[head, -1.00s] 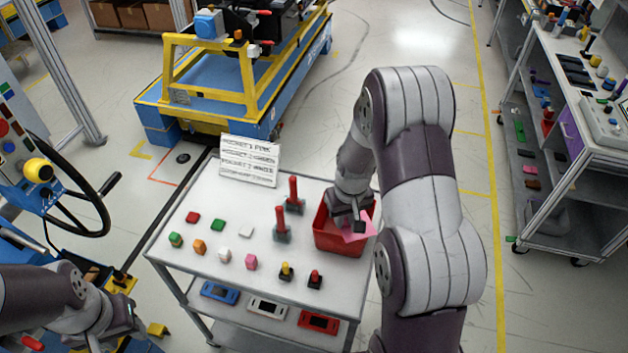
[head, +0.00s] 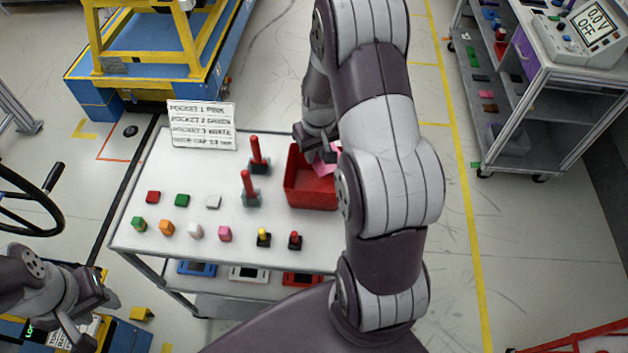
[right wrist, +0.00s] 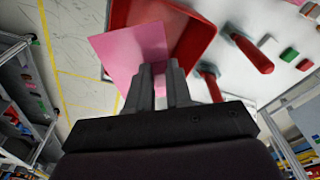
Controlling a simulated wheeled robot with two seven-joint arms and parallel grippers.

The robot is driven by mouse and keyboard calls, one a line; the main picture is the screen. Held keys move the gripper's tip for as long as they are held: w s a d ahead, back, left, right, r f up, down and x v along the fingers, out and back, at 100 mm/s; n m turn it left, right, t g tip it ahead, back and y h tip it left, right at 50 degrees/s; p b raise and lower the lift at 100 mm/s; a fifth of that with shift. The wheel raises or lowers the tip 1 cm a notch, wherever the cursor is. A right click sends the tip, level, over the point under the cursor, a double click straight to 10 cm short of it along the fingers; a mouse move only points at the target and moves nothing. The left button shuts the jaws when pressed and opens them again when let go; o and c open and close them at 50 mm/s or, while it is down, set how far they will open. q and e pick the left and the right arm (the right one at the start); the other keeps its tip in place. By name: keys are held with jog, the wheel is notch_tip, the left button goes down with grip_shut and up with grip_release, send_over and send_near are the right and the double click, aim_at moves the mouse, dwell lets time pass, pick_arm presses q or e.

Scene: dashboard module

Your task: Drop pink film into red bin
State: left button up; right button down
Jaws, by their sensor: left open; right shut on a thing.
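The red bin (head: 311,190) stands at the right end of the white cart top in the head view. It also fills the top of the right wrist view (right wrist: 193,48). The pink film (right wrist: 128,52) is a thin square sheet; in the head view (head: 325,160) it is partly hidden behind my right arm. My right gripper (right wrist: 161,78) is shut on the film's edge and holds it at the bin's opening, overlapping the rim in view. I cannot tell how far it is inside. My left gripper (head: 84,330) is open and empty at the lower left, off the cart.
Two red-handled tools (head: 250,186) stand left of the bin. Several small coloured blocks (head: 182,200) and caps sit in rows on the cart top (head: 150,185). A sign (head: 202,126) stands at the back edge. A shelf cart (head: 520,90) is at the right.

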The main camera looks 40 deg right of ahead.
jog(key=c, duration=1)
grip_release()
jog(key=shift+s+r, duration=0.15)
jog(key=shift+s, duration=0.2)
jog(key=shift+o, duration=0.2)
jog(key=shift+w, duration=0.35)
jog(key=shift+r, duration=0.25)
pick_arm(q)
notch_tip(320, 180, down, 2)
jog(key=b, duration=0.2)
jog(key=shift+s+f+b, duration=0.1)
jog(key=shift+f+b, duration=0.15)
jog(key=shift+b, duration=0.1)
pick_arm(e)
notch_tip(320, 180, up, 12)
jog(key=s, duration=0.1)
jog(key=shift+s, duration=0.35)
jog(key=shift+a, duration=0.1)
